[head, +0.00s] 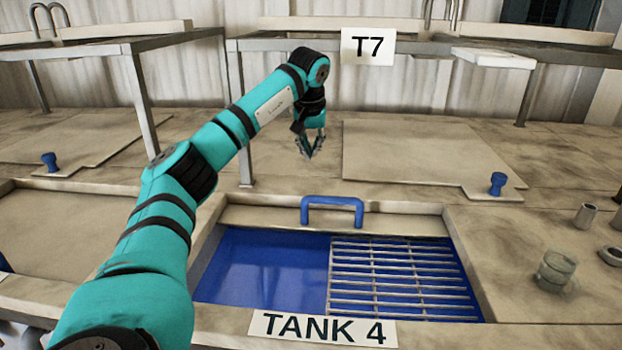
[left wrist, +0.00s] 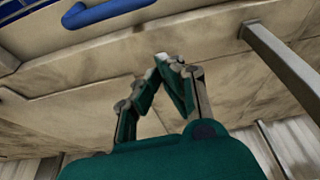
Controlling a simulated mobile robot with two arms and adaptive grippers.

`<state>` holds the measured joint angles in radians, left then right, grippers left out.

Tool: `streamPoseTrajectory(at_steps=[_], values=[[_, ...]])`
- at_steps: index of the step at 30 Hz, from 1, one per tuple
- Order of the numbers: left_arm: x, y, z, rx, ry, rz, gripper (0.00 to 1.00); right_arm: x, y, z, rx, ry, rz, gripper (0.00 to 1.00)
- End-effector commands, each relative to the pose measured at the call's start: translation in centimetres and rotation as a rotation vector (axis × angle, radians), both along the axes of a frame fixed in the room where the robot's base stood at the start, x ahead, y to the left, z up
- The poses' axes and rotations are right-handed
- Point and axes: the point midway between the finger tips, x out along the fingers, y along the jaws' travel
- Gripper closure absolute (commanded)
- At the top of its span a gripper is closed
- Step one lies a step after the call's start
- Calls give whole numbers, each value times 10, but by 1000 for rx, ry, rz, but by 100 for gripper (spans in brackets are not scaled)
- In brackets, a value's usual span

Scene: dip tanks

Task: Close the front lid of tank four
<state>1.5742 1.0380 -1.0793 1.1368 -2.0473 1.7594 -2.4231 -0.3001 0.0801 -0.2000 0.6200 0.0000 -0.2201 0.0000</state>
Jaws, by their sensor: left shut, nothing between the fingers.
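Tank four is open at its front, behind the "TANK 4" label (head: 322,328) in the head view. Its front lid (head: 400,224) shows as a beige strip along the back edge of the opening, with a blue handle (head: 331,200) on top. I cannot tell how far the lid extends. The handle also shows at the upper left of the left wrist view (left wrist: 105,12). My left gripper (head: 311,155) is shut and empty, pointing down above the deck behind the handle and apart from it. Its fingertips meet in the left wrist view (left wrist: 165,62). My right gripper is not in view.
The opening shows a blue interior (head: 262,270) and a metal grate (head: 400,280). Small cylinders and a jar (head: 556,270) stand at the right.

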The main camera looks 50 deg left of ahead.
Motion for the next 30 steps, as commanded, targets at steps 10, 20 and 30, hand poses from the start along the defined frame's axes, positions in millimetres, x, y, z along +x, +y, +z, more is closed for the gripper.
streamPoseTrajectory(at_steps=[10,20,30], values=[[14,14,-54,-1,6,1,100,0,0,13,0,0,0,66],[10,11,-92,2,1,-3,100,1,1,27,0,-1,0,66],[-5,-4,-98,1,0,-2,100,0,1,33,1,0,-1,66]])
